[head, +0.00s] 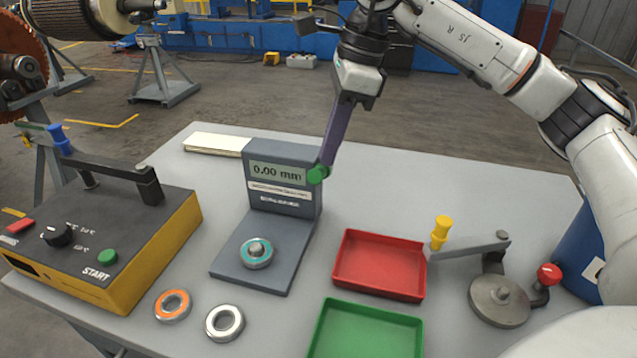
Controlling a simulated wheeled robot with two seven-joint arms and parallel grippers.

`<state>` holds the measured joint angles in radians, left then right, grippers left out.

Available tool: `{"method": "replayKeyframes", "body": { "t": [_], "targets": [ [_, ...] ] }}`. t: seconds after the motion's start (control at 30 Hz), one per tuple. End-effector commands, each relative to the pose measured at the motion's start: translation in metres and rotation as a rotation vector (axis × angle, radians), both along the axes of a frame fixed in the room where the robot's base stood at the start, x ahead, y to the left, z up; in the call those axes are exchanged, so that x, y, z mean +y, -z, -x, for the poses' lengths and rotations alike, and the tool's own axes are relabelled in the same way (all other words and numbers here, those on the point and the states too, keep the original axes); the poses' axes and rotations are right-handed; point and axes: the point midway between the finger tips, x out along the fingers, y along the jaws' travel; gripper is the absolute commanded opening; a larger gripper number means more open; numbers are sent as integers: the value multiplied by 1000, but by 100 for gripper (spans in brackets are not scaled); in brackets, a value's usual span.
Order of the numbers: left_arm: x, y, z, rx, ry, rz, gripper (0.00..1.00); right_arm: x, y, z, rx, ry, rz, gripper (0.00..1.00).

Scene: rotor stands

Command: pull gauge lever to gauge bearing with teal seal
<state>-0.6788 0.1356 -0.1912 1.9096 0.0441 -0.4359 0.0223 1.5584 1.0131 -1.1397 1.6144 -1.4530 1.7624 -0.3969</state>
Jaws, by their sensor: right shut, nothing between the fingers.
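The grey gauge (283,152) stands on the table, its display reading 0.00 mm. The bearing with the teal seal (257,259) lies flat on the gauge's base plate, around a short metal post. The gauge lever's round green knob (318,175) is at the right side of the gauge head. The rest of the lever cannot be made out clearly. My right gripper (326,162) reaches down from above, its long purple-grey fingers shut with their tips at the knob. Whether they touch it is hard to tell. My left gripper is not in view.
A bearing with an orange seal (172,305) and one with a white seal (224,322) lie in front. A yellow heater box (165,250) is left. A red tray (380,288), a green tray (366,345) and a yellow-handled lever device (497,302) are right. The table's back right is clear.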

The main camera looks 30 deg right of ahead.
Motion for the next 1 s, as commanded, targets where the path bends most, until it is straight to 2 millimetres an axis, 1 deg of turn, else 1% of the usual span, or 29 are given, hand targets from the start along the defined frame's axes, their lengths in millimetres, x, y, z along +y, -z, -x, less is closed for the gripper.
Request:
{"method": "replayKeyframes", "body": {
  "t": [0.03, 0.13, 0.5, 0.6, 0.77, 0.9, 0.93, 1.0],
  "targets": [
    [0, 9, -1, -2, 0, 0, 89, 1, 10, -1, -1, 0, 0, 0],
    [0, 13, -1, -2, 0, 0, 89, 3, 16, -2, -1, 0, 0, 0],
    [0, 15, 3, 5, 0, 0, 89, 4, 17, -3, -1, 0, 0, 0],
    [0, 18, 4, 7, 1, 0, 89, 4, 20, -3, 0, 0, 0, 0],
    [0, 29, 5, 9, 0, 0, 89, 4, 36, -2, 1, 0, 0, 0],
    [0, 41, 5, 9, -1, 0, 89, 3, 54, -2, 1, 1, 2, 0],
    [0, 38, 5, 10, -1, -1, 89, 3, 50, -3, 0, 1, 1, 0],
    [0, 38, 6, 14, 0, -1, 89, 3, 48, -3, 1, 2, 2, 0]
  ]
}}
